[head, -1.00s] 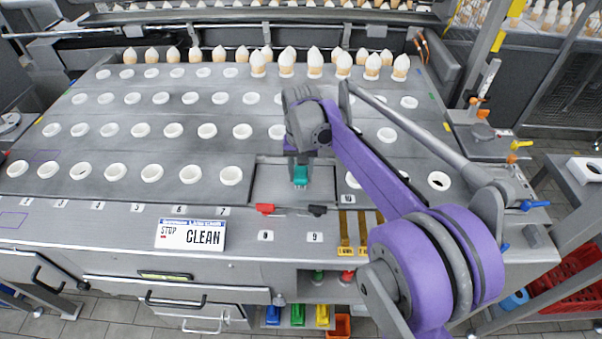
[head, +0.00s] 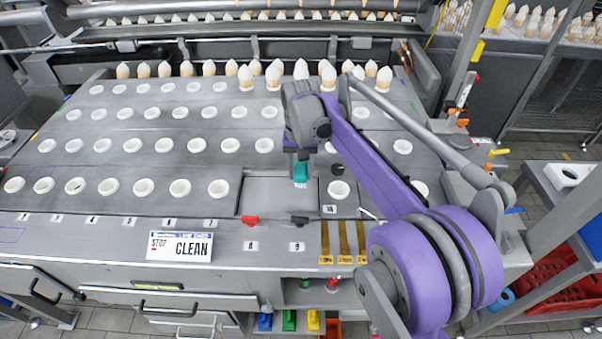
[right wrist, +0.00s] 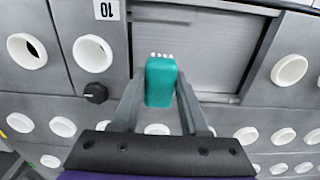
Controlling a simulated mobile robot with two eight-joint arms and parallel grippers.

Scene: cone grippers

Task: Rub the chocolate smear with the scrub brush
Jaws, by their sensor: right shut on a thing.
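My right gripper (head: 300,160) is shut on the teal scrub brush (head: 300,173), which hangs over the far right part of a plain grey panel (head: 270,196) in the grid of cups. In the right wrist view the brush (right wrist: 160,80) sits between the two fingers (right wrist: 160,95), with a row of pale bristle tufts at its far end. Whether the brush touches the panel I cannot tell. I cannot make out a chocolate smear; part of the surface is hidden by the brush and arm. My left gripper is not in view.
White ring cups (head: 218,188) surround the panel, with a black knob (head: 338,169) close on the right. Cones (head: 245,78) stand along the back.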

